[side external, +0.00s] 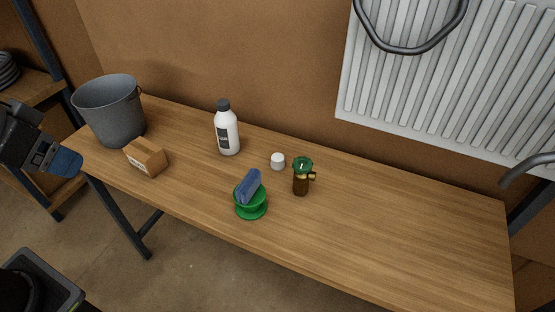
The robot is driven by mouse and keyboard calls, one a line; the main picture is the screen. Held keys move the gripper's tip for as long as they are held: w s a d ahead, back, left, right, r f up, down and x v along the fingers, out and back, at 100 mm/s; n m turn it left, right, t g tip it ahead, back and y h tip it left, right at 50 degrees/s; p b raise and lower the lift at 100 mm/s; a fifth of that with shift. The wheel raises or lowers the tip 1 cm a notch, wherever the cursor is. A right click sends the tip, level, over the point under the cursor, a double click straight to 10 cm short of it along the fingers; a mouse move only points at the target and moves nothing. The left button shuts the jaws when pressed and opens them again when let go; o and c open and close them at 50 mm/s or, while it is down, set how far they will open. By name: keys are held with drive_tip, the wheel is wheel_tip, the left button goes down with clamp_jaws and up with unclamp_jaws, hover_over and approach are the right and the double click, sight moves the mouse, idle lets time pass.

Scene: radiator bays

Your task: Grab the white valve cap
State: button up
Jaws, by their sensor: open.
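The white valve cap (278,161) is a small white cylinder on the wooden table, near its middle. It stands just left of a brown valve with a green top (302,176), with a small gap between them. My gripper (68,162) is at the far left, beside the table's left end, with blue at its tip. It is well apart from the cap, and nothing shows in it. The gap between its fingers is hard to make out at this angle.
Between my gripper and the cap are a grey bucket (112,116), a cardboard box (145,157) and a white bottle with a dark cap (227,131). A green holder (251,206) with a blue object (248,185) stands in front. The table's right half (420,220) is clear; a radiator (450,80) hangs behind.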

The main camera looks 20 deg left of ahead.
drive_tip(key=n+g+h, duration=0.4)
drive_tip(key=n, duration=1.8)
hover_over(277, 156)
drive_tip(key=s+a, duration=0.1)
drive_tip(key=a, duration=0.1)
wheel_tip(277, 156, down, 23)
drive_tip(key=shift+s+a+f, duration=0.1)
drive_tip(key=shift+s+f, duration=0.05)
drive_tip(key=shift+x, duration=3.1)
